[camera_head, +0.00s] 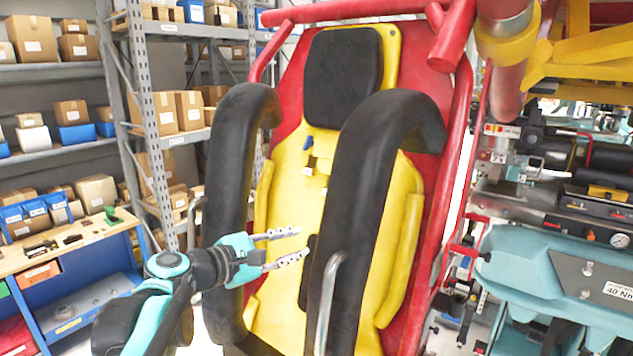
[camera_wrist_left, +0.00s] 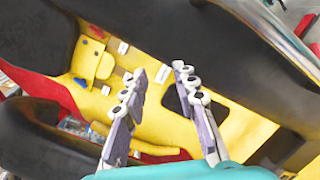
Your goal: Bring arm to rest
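My left arm comes in from the lower left of the head view. My left gripper (camera_head: 285,246) is open and empty, with its two fingers apart in front of the yellow seat. In the left wrist view the open fingers (camera_wrist_left: 158,88) point at the yellow seat surface with nothing between them. The coaster seat (camera_head: 296,200) is yellow with a black headrest (camera_head: 343,78) and a red back shell. Two black padded restraint bars (camera_head: 352,190) curve down in front of it, close to the gripper. My right gripper is not in view.
A workbench (camera_head: 60,245) with small tools stands at the left. Metal shelves (camera_head: 160,140) hold several cardboard boxes behind it. A teal tool cart (camera_head: 530,285) stands at the right. Red and yellow tubes (camera_head: 505,45) hang at the upper right.

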